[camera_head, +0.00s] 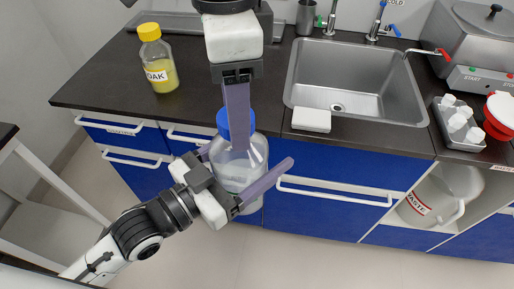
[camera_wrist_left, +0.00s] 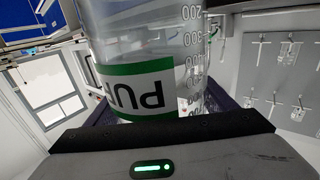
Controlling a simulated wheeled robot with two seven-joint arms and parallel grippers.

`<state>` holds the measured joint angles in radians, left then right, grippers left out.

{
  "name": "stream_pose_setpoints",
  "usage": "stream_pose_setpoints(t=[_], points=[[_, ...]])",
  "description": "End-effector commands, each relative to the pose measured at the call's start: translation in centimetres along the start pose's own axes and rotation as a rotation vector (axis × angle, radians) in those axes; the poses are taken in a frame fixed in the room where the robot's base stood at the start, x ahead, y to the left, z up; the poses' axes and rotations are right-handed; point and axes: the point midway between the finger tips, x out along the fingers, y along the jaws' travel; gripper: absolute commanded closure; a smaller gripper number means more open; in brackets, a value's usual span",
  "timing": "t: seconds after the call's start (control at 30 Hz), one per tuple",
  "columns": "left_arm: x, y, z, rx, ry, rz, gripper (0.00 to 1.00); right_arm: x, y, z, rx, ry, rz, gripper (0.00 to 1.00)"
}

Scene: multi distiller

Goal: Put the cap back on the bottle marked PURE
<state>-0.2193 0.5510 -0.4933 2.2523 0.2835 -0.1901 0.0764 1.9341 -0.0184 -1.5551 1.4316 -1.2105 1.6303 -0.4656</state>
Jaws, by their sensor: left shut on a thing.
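The clear bottle (camera_head: 253,161) is held in front of the counter's front edge. In the left wrist view the bottle (camera_wrist_left: 188,65) fills the middle, with a green-bordered label (camera_wrist_left: 140,92) reading "PU", upside down. My left gripper (camera_head: 241,172) is shut on the bottle, one finger on each side. The blue cap (camera_head: 249,119) is at the bottle's top end; I cannot tell whether it is seated or just above. My right gripper (camera_head: 238,148) comes down from the top of the view. Its near finger hides the cap's middle, so its grip is unclear.
A white block (camera_head: 311,120) lies before the sink (camera_head: 345,92). A tray (camera_head: 447,130) of small bottles is at right. A waste jug (camera_head: 432,205) stands in the open cabinet.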

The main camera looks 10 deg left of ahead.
Motion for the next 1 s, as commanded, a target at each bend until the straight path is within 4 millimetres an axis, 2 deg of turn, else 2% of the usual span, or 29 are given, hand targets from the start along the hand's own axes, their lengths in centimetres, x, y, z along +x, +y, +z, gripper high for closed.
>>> stream_pose_setpoints(t=[0.03,0.27,0.37,0.53,0.77,0.8,0.9,0.93,1.0], points=[[0.03,0.01,-0.5,0.002,0.012,0.001,0.85,0.1,0.0,-0.02,0.0,0.0,0.0,0.44],[0.03,0.01,-0.49,0.002,0.011,0.001,0.85,0.13,-0.02,-0.03,0.0,0.0,-0.001,0.44],[0.03,0.01,-0.49,0.002,0.011,0.001,0.85,0.12,-0.02,-0.03,0.0,0.0,-0.001,0.57],[0.03,0.01,-0.49,0.002,0.012,0.001,0.85,0.1,-0.03,-0.03,0.001,0.0,-0.001,0.86],[0.03,0.03,-0.49,0.002,0.012,0.001,0.85,0.08,-0.06,-0.04,0.006,0.0,-0.002,0.86],[0.03,0.03,-0.49,0.002,0.012,0.001,0.85,0.08,-0.06,-0.04,0.006,0.0,-0.002,0.58],[0.03,0.03,-0.49,0.002,0.012,0.001,0.85,0.07,-0.06,-0.04,0.006,0.0,-0.002,0.41],[0.03,0.03,-0.49,0.002,0.012,0.001,0.85,0.07,-0.06,-0.04,0.006,0.0,-0.002,0.37],[0.02,0.03,-0.49,0.002,0.012,0.001,0.85,0.08,-0.05,-0.04,0.006,0.0,-0.002,0.37]])
